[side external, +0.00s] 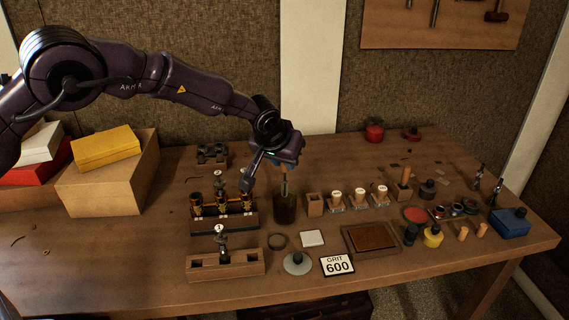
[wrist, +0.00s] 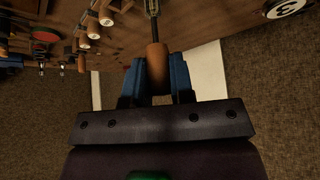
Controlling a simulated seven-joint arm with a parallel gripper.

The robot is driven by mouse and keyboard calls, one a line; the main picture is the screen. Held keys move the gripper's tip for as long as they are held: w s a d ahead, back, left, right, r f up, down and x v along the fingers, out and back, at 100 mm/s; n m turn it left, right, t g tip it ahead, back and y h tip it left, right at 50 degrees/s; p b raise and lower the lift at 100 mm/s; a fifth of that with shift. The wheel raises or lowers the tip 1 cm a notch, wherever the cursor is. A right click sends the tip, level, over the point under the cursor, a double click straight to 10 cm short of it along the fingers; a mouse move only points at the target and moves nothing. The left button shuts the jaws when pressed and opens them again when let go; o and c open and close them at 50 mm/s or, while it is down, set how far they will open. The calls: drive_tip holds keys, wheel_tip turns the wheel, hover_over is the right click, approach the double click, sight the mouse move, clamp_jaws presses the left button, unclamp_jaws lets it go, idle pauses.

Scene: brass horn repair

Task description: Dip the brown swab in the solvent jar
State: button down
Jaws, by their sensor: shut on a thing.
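My gripper (side external: 286,166) is shut on the swab's brown handle (wrist: 157,68), which sits between its two blue fingers in the wrist view. The swab (side external: 284,187) hangs about upright below the fingers in the side view. Its thin shaft (wrist: 153,8) runs out of the top of the wrist view, so its tip is not seen there. A dark brown jar (side external: 285,211), which looks like the solvent jar, stands on the bench directly below. The swab's low end is at or just inside the jar mouth; I cannot tell how deep.
A rack with brass-topped pieces (side external: 223,218) stands close left of the jar.

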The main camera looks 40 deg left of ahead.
drive_tip(key=shift+r, duration=4.4)
drive_tip(key=shift+a+f, duration=0.1)
drive_tip(key=shift+f, duration=0.2)
drive_tip(key=s+a+m+h, duration=0.1)
drive_tip(key=s+a+m, duration=0.1)
drive_tip(key=s, duration=1.8)
drive_tip(key=shift+s+a+r, duration=0.15)
drive_tip(key=shift+s+a, duration=0.2)
drive_tip(key=shift+s, duration=0.05)
